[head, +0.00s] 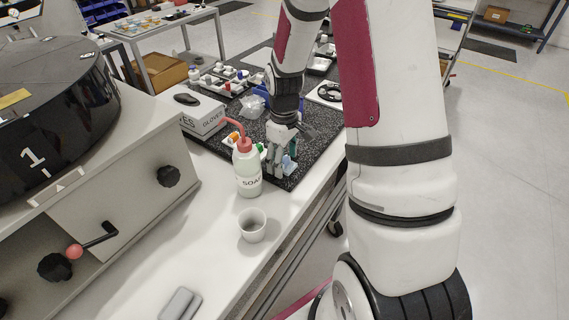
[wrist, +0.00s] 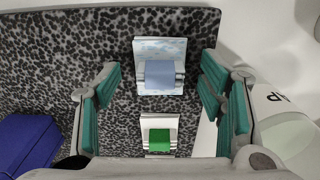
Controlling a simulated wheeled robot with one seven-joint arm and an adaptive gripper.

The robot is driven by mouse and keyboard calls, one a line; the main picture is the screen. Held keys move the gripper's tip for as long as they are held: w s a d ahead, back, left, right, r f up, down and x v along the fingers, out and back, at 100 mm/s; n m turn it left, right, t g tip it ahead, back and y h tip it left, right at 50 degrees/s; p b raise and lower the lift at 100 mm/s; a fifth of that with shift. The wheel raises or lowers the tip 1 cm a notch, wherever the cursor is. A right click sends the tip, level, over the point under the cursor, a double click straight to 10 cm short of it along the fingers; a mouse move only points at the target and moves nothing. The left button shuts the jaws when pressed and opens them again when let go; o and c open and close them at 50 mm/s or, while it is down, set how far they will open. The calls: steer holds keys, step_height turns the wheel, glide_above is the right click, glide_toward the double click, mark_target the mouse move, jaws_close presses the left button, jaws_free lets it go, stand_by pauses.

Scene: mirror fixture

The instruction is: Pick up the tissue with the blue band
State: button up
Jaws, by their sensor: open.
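The tissue with the blue band (wrist: 160,74) lies on the black speckled mat in the wrist view, ahead of and between my fingers. It looks like a white packet with a light blue band across it. In the head view it shows as a small pale blue shape (head: 290,163) beside my gripper. My gripper (wrist: 165,98) is open and empty above the mat, its green-padded fingers apart on either side. In the head view my gripper (head: 277,160) points down near the mat's front end. A similar tissue with a green band (wrist: 159,138) lies nearer the gripper's palm, partly cut off.
A soap bottle (head: 246,167) with a red spout stands close left of my gripper; it also shows at the right in the wrist view (wrist: 285,120). A white cup (head: 252,226) and a glove box (head: 203,116) are nearby. A blue object (wrist: 28,143) lies at lower left.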

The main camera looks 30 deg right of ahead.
mark_target(284, 159)
steer(key=c, duration=0.8)
steer(key=shift+r, duration=0.15)
step_height(284, 159, up, 10)
steer(key=shift+f, duration=0.1)
steer(key=shift+o, duration=0.5)
steer(key=c, duration=0.4)
